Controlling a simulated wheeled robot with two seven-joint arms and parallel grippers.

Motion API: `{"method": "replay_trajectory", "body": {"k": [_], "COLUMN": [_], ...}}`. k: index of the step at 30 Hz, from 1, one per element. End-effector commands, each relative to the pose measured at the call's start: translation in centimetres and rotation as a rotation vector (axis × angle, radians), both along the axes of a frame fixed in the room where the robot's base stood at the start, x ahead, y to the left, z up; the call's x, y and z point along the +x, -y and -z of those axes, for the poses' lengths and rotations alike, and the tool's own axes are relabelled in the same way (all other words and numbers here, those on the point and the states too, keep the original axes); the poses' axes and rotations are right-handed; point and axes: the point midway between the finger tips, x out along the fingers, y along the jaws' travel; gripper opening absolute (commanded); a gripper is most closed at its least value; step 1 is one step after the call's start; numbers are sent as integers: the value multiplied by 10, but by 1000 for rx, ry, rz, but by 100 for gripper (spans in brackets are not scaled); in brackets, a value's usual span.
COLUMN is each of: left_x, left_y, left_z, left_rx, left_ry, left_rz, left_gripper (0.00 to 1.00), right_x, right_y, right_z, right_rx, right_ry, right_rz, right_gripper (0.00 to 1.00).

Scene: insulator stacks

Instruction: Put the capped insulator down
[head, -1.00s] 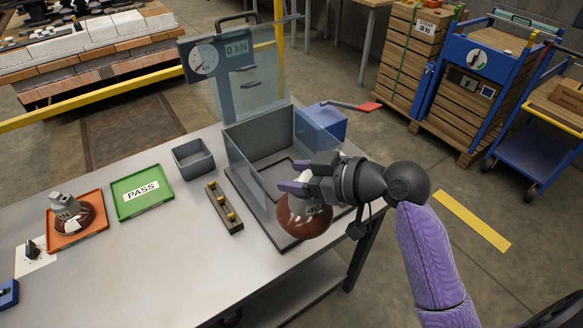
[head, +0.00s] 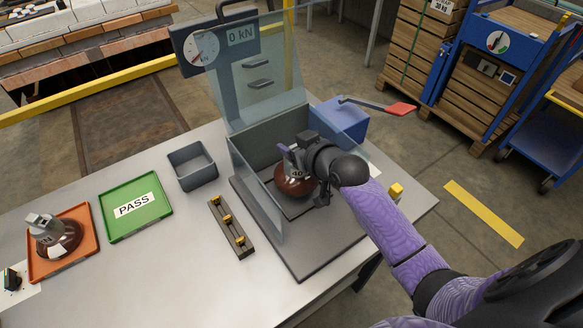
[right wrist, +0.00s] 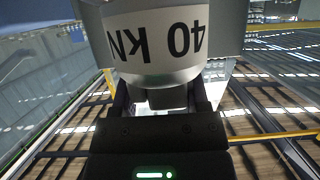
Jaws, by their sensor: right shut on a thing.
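The capped insulator (head: 290,186) has a brown disc and a grey metal cap. The cap (right wrist: 158,40), marked "40 kN" and upside down in the right wrist view, fills the top of that picture. My right gripper (head: 291,158) is shut on the cap and holds the insulator upright inside the grey test box (head: 268,148). The gripper and forearm hide part of the insulator and the box's right side. I cannot tell whether the disc touches the box floor. My left gripper is not in view.
A gauge panel (head: 215,47) reading 0 kN and a clear shield stand behind the box. A second insulator (head: 58,237) sits on the orange tray (head: 85,258). The green PASS tray (head: 157,223), a grey bin (head: 192,177) and a pegged rack (head: 231,228) stand left of the box.

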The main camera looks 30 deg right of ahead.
Motion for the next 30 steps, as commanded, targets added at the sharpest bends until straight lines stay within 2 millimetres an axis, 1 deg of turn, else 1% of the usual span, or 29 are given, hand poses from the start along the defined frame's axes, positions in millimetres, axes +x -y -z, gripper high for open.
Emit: {"method": "replay_trajectory", "body": {"k": [1, 5, 9, 11, 16, 20, 21, 23, 24, 25, 26, 30], "left_x": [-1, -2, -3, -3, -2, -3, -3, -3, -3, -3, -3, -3], "left_y": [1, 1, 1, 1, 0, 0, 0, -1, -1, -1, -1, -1], "left_z": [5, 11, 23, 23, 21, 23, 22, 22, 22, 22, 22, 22], "left_rx": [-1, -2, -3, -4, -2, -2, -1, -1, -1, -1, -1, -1], "left_ry": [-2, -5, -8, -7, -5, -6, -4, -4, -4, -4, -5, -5], "left_rz": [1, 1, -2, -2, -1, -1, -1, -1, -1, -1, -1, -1], "left_gripper": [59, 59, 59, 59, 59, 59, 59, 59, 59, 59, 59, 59], "right_x": [1, 1, 1, 1, 1, 1, 0, 0, 0, 0, 0, 0], "right_y": [0, 0, 0, 0, 0, 0, 0, 0, 0, 0, 0, 0], "right_z": [6, 20, 45, 47, 44, 47, 48, 48, 48, 48, 48, 48], "right_rx": [1, 0, 1, 1, 0, 0, -1, -1, 0, 0, 0, 0], "right_ry": [4, 4, 4, 5, 6, 6, 1, 1, 1, 1, 1, 1], "right_rz": [0, 1, 0, 0, 0, 0, 0, 0, 0, 0, 0, 0], "right_gripper": [0, 0, 0, 0, 0, 0, 65, 78, 86, 92, 94, 94]}}
